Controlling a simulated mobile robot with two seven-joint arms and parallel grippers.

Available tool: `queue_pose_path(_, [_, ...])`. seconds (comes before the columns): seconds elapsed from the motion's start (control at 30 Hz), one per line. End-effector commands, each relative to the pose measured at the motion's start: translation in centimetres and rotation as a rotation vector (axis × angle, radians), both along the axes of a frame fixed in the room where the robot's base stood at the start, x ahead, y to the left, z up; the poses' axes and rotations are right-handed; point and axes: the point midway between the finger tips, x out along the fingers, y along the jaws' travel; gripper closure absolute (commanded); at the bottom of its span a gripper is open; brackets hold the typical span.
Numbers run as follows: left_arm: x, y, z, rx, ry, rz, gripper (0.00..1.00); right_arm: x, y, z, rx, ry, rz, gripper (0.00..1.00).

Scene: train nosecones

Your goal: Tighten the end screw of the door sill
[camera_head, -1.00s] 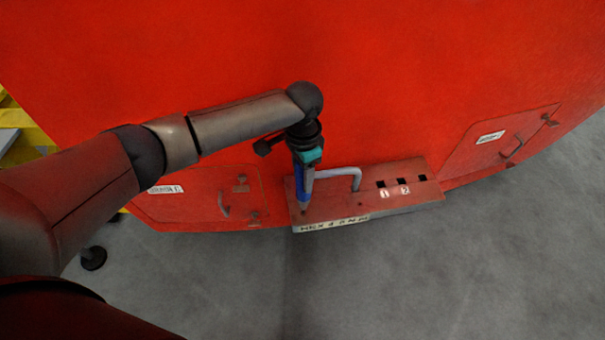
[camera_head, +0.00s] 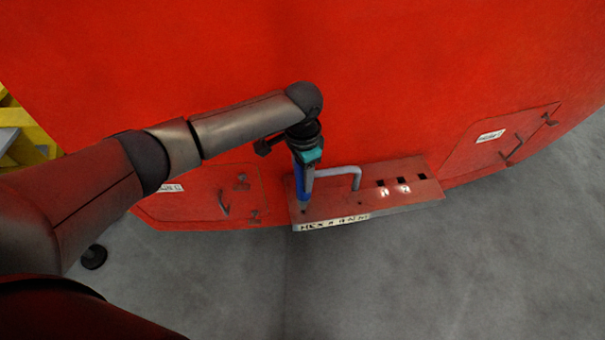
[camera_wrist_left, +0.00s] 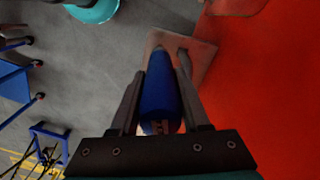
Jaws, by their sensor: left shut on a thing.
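The door sill (camera_head: 345,205) is a reddish-brown plate with a pale lettered front edge, at the foot of the red train nose. It also shows in the left wrist view (camera_wrist_left: 200,62). My left gripper (camera_wrist_left: 157,75) is shut on a blue screwdriver-like tool (camera_wrist_left: 160,100), which points at the sill. In the head view the blue tool (camera_head: 300,180) stands nearly upright, its lower end at the sill's left end. The end screw is hidden under the tip, so I cannot tell whether they touch. My right gripper is not in view.
A grey bent handle (camera_head: 345,171) rises from the sill beside the tool. Several square holes lie towards the sill's right end. Red hatches (camera_head: 205,200) flank the sill, the right one (camera_head: 500,145) with handles. Grey floor in front is clear.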

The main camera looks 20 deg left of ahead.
Motion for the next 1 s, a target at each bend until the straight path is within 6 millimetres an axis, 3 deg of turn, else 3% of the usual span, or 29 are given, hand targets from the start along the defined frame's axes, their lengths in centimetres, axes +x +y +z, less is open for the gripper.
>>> queue_pose_path(0.43, [-0.2,0.0,-0.2,0.001,0.004,-0.001,1.00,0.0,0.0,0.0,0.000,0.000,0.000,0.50])
queue_pose_path(1.0, [0.0,0.0,3.9,-0.001,-0.001,0.000,1.00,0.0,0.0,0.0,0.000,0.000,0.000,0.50])
